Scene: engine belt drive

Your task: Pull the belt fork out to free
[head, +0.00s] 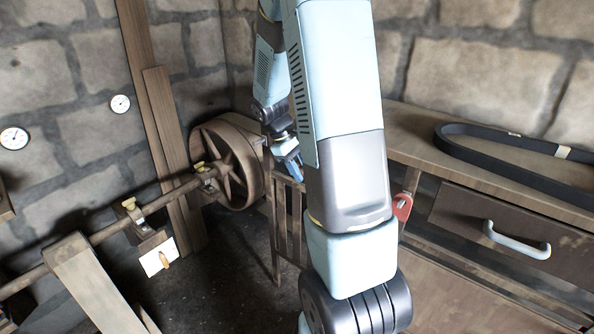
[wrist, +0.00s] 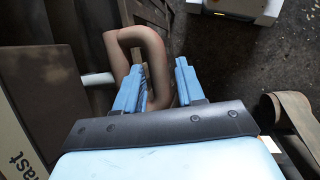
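A brown loop-shaped bar, seemingly the belt fork's handle (wrist: 158,62), stands in front of my gripper (wrist: 160,85) in the wrist view. My two blue fingers are apart, one on each side of the loop's near bar. A thin dark gap shows between the bar and the right finger; I cannot tell whether the left finger touches it. In the head view my gripper (head: 289,162) is by the wooden frame (head: 283,235), right of a spoked wooden wheel (head: 233,165). The fork is not clear there, being small and partly hidden by my arm.
A shaft (head: 100,233) runs left from the wheel over a wooden post (head: 92,285). A black belt (head: 480,163) lies on the bench at right, above a drawer handle (head: 517,240). In the wrist view, a lettered board (wrist: 22,140) and white rod (wrist: 97,79) are at left.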

